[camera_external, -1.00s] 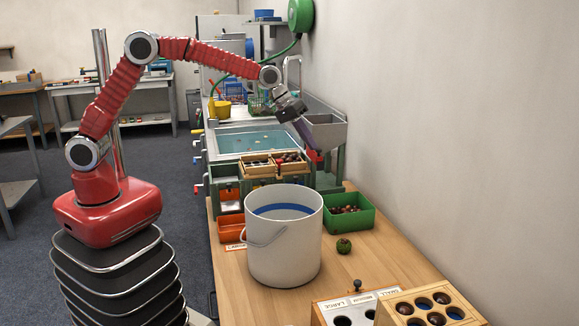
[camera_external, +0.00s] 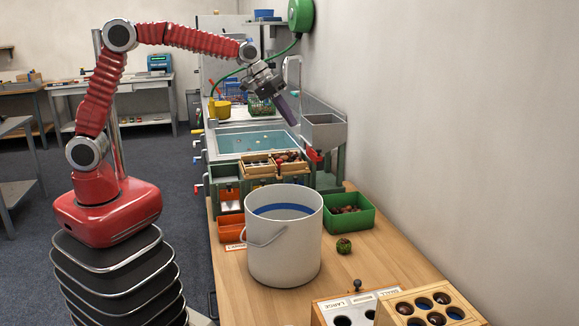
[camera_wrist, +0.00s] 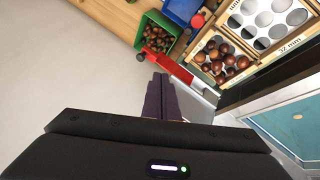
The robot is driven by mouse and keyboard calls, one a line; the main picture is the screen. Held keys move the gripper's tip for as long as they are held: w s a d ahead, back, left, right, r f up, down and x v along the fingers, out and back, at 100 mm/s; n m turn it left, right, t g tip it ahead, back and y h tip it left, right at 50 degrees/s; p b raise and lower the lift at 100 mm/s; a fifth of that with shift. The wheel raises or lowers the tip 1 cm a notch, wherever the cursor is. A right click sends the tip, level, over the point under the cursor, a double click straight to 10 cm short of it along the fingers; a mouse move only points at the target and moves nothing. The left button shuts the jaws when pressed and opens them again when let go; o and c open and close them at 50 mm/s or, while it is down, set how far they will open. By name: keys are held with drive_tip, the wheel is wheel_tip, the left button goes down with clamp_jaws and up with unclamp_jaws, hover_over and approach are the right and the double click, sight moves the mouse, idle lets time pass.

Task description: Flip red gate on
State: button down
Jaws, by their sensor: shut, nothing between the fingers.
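The red gate (camera_external: 314,155) is a small red lever at the lower front of the grey metal hopper (camera_external: 326,131) on the right of the wash station. In the wrist view the red gate (camera_wrist: 171,66) is a slanting red bar with a dark round knob at its left end. My gripper (camera_external: 294,122) is shut and empty, with dark purple fingers pointing down and right, above and left of the gate. In the wrist view my gripper (camera_wrist: 160,77) has its fingertips just below the bar in the picture; I cannot tell the gap in depth.
A water basin (camera_external: 227,143) lies left of the hopper. Wooden chestnut trays (camera_external: 259,171) sit in front of it. A green bin (camera_external: 362,222) of chestnuts and a white bucket (camera_external: 284,262) stand on the table. The wall closes off the right side.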

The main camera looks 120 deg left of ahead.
drive_tip(key=shift+v, duration=1.05)
wheel_tip(320, 180, down, 4)
drive_tip(key=s+d+m+g, duration=0.1)
drive_tip(key=s+d, duration=0.1)
drive_tip(key=s, duration=0.1)
drive_tip(key=s+d+m+h, duration=0.1)
drive_tip(key=s+d+m, duration=0.3)
drive_tip(key=d, duration=0.9)
drive_tip(key=s+d+r+m, duration=0.1)
drive_tip(key=s+d+m, duration=0.3)
drive_tip(key=s+d, duration=0.6)
drive_tip(key=s+d+m+h, duration=0.1)
drive_tip(key=s+d+m, duration=0.3)
drive_tip(key=d, duration=1.4)
drive_tip(key=s, duration=0.4)
drive_tip(key=shift+r+h, duration=0.25)
drive_tip(key=shift+h, duration=0.05)
drive_tip(key=shift+d, duration=0.15)
